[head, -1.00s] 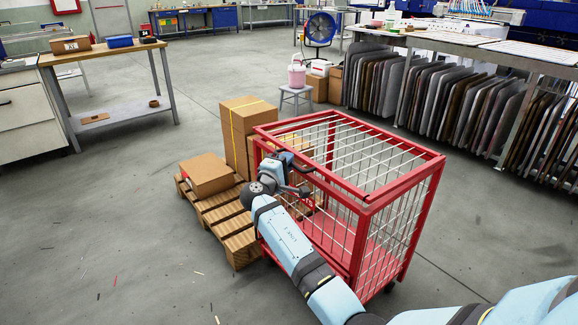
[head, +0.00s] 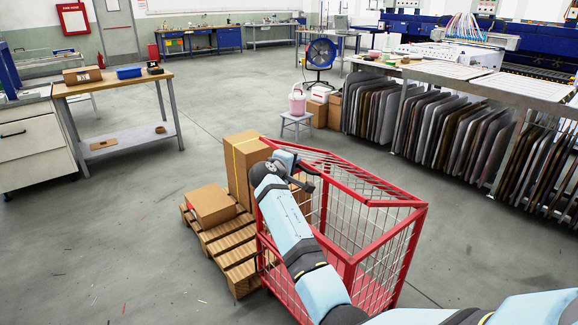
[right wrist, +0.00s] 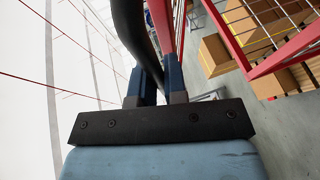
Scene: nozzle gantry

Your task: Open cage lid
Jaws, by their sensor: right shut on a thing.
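The red mesh cage (head: 352,270) stands in the middle of the head view. Its red-framed lid (head: 398,203) is tilted, its left edge raised well above the cage rim and its right edge low at the cage's right side. My right gripper (head: 297,172) is at the raised left edge, partly hidden by my own arm. In the right wrist view my right gripper's blue fingers (right wrist: 160,82) are closed around a dark curved bar (right wrist: 130,28) beside a red frame bar (right wrist: 161,22) of the lid. My left gripper is not in view.
A wooden pallet (head: 240,272) with cardboard boxes (head: 211,205) stands close to the cage's left side. A stool (head: 296,121) with a pink bucket (head: 297,102) is behind. A workbench (head: 110,85) is at left, and a rack of panels (head: 425,115) at right. Floor between is clear.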

